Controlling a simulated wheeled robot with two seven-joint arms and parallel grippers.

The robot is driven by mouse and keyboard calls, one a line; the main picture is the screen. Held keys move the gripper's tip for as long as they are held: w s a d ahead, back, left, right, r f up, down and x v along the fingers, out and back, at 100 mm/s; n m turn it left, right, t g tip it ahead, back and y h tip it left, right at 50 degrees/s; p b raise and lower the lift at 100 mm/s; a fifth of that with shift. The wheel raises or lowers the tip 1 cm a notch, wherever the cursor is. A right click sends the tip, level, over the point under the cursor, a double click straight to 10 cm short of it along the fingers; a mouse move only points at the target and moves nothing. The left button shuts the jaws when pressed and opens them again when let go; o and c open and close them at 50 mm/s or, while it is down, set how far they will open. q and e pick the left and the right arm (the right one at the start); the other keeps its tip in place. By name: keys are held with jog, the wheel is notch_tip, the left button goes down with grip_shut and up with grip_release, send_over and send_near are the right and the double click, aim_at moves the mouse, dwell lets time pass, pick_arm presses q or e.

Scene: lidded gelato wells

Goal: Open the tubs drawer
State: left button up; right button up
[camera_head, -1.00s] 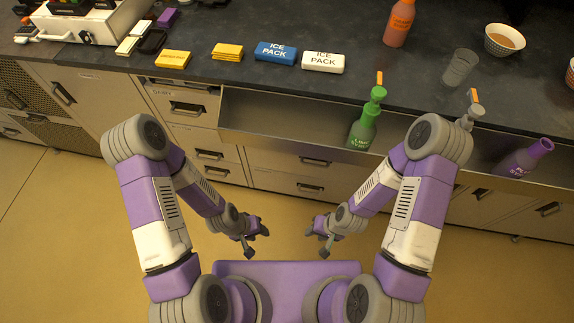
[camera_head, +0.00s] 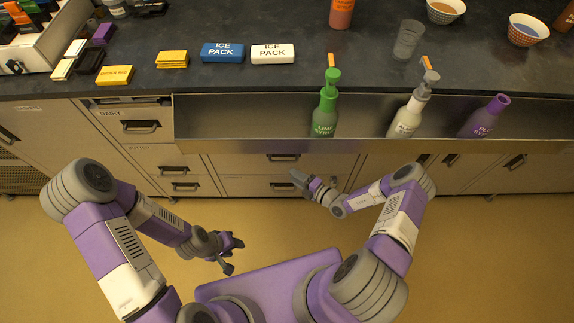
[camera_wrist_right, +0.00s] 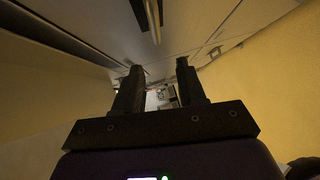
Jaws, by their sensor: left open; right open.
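Below the counter are drawers with dark bar handles. The middle column has an upper drawer handle (camera_head: 283,157) and a lower drawer handle (camera_head: 311,186). I cannot read a tubs label on any drawer; the rail hides part of the fronts. My right gripper (camera_head: 302,181) is open in front of the lower middle drawer, close to its handle; contact is not clear. In the right wrist view its two fingers (camera_wrist_right: 160,80) are apart with nothing between them, and a bar handle (camera_wrist_right: 153,14) shows above. My left gripper (camera_head: 232,257) is open and empty over the floor.
A metal bottle rail (camera_head: 240,145) juts out above the drawers, holding a green bottle (camera_head: 325,115), a grey-topped bottle (camera_head: 407,118) and a purple bottle (camera_head: 484,118). Ice packs (camera_head: 222,53) lie on the counter. The yellow floor in front is clear.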

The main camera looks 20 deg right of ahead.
jog(key=w+a+f+m+t+h+b, duration=0.1)
jog(key=w+m+b, duration=0.1)
jog(key=w, duration=0.5)
jog(key=shift+w+a+f, duration=0.15)
jog(key=shift+w+a, duration=0.1)
jog(key=shift+a, duration=0.1)
jog(key=shift+c, duration=0.3)
grip_shut()
